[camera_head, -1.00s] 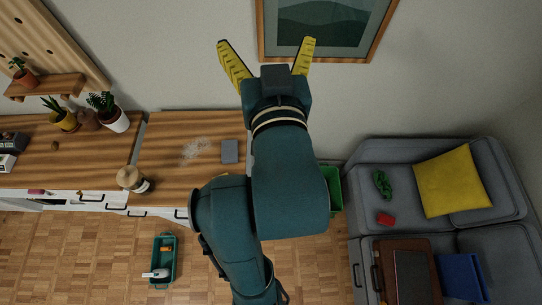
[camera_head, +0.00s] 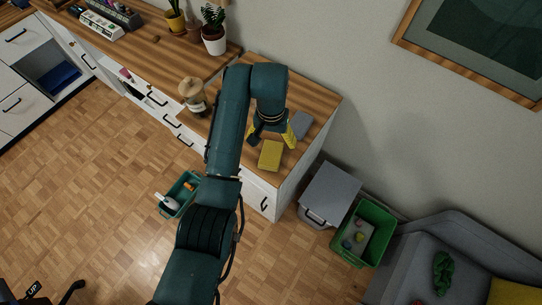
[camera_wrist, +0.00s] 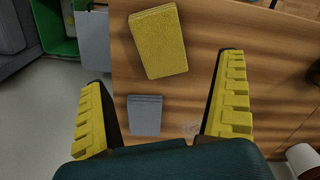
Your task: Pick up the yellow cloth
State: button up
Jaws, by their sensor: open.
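The yellow cloth (camera_head: 270,155) lies flat, a folded rectangle, near the front right corner of the wooden desk top. In the wrist view the cloth (camera_wrist: 158,40) shows fully, ahead of the fingertips and slightly tilted. My gripper (camera_head: 272,134) is above the desk, just behind the cloth in the head view. In the wrist view my gripper (camera_wrist: 165,72) has its yellow fingers spread wide with nothing between them. I cannot tell its exact height above the desk.
A grey folded item (camera_head: 301,125) lies behind the cloth; in the wrist view it (camera_wrist: 145,115) sits between the fingers' lines. A grey bin (camera_head: 328,192) and green crate (camera_head: 365,232) stand right of the desk.

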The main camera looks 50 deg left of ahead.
aim_at(270, 156)
jog(key=f, duration=0.9)
jog(key=shift+s+d+f+b, duration=0.25)
jog(key=shift+s+f+b, duration=0.05)
jog(key=shift+s+f, duration=0.05)
jog(key=c, duration=1.1)
notch_tip(270, 156, up, 10)
jog(key=shift+p, duration=0.55)
jog(key=shift+c, duration=0.2)
